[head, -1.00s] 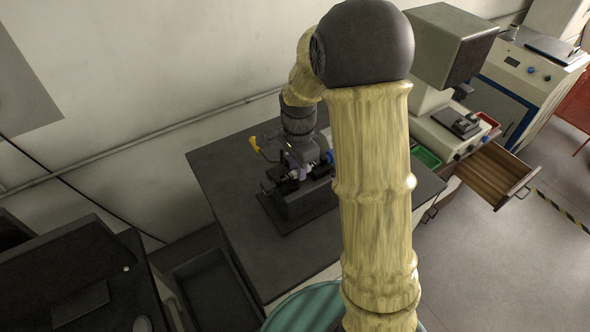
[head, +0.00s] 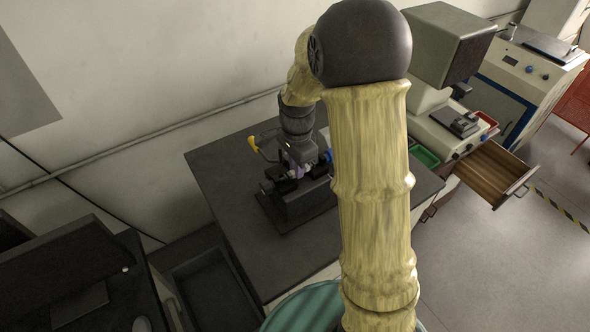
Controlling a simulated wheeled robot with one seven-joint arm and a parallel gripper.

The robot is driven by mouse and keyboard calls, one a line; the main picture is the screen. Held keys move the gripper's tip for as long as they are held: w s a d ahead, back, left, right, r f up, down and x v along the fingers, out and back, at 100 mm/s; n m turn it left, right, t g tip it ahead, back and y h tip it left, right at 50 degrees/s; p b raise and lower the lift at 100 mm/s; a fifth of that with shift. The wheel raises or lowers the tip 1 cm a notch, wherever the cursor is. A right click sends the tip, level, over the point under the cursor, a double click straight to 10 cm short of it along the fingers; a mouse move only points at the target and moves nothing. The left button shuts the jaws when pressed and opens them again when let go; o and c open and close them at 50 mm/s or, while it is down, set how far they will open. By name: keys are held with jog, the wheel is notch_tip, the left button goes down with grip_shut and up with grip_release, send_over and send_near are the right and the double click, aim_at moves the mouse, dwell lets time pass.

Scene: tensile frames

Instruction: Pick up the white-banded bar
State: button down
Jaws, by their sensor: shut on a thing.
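My gripper (head: 297,170) points down at the dark vise-like fixture (head: 300,205) on the dark table. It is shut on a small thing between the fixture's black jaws. A pale bit shows at the fingertips, but it is too small and too covered to make out a white band or a bar's shape. My own arm hides the right part of the fixture and the table behind it.
The dark table (head: 225,180) is clear to the left of the fixture. A yellow-handled lever (head: 253,143) stands beside the gripper. At right are a green tray (head: 425,157), a red tray (head: 487,119) and an open wooden drawer (head: 495,172). A dark bin (head: 208,290) stands at lower left.

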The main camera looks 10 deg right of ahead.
jog(key=shift+r, duration=0.15)
notch_tip(320, 180, up, 10)
jog(key=b, duration=0.2)
jog(key=shift+b, duration=0.4)
jog(key=shift+f, duration=0.2)
notch_tip(320, 180, down, 3)
jog(key=b, duration=0.3)
jog(key=shift+r, duration=0.1)
